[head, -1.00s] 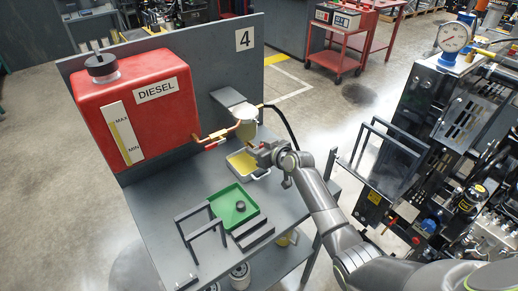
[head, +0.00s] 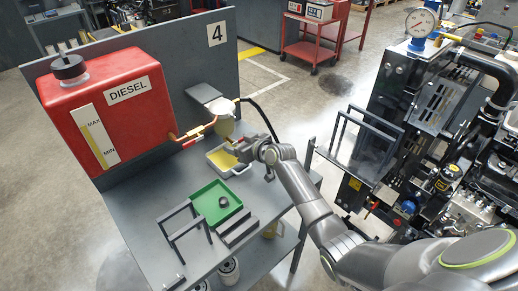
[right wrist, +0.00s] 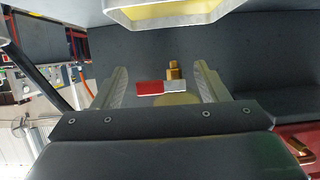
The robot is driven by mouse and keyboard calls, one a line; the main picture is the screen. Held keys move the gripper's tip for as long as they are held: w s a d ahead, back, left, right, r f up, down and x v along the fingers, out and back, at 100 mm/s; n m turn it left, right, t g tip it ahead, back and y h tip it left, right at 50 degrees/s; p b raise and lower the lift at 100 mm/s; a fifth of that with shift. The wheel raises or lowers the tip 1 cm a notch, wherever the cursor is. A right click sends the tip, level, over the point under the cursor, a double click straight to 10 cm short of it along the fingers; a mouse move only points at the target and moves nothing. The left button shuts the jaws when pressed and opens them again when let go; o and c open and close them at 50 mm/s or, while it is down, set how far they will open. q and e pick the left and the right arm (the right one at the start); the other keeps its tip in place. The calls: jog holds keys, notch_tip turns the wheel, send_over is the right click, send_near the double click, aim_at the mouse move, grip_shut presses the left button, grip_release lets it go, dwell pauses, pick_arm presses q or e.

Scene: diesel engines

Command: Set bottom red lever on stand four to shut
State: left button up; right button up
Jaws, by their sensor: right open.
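Stand four carries a panel marked 4 (head: 216,34) and a red diesel tank (head: 110,95). A copper pipe with a red lever (head: 192,142) runs from the tank to a pale filter bowl (head: 224,126). My right gripper (head: 236,144) is just below and beside the bowl, above the yellow-bottomed tray. In the right wrist view, my right gripper (right wrist: 162,88) is open. The bottom red lever (right wrist: 150,88) lies crosswise between its fingers, apart from both, beside a brass fitting (right wrist: 175,72). This lever is hidden in the head view. My left gripper is out of view.
The yellow-bottomed tray (head: 212,153) sits on the stand's shelf under the bowl. A green tray (head: 208,211) and a dark frame (head: 167,235) are nearer. A black hose (head: 262,112) curves behind the gripper. A black engine (head: 395,105) stands to the right.

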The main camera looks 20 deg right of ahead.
jog(key=b+v, duration=0.1)
jog(key=v, duration=1.5)
jog(key=shift+s+d+r, duration=0.15)
jog(key=shift+s+d, duration=0.05)
jog(key=s+d+f+m+g+h, duration=0.2)
jog(key=s+f+g+h, duration=0.15)
jog(key=s+f, duration=0.95)
jog(key=s+d+f+m+g+h, duration=0.1)
jog(key=s+g, duration=0.2)
jog(key=s, duration=0.7)
jog(key=s+d+m+g+h, duration=0.1)
jog(key=s+d+g+h, duration=0.15)
jog(key=s, duration=0.75)
notch_tip(320, 180, down, 26)
jog(key=g+y, duration=0.1)
jog(key=s+f+g, duration=0.1)
jog(key=s+f, duration=1.3)
jog(key=s, duration=0.1)
jog(key=shift+a+f+g, duration=0.2)
jog(key=shift+f+g, duration=0.1)
jog(key=shift+f, duration=0.1)
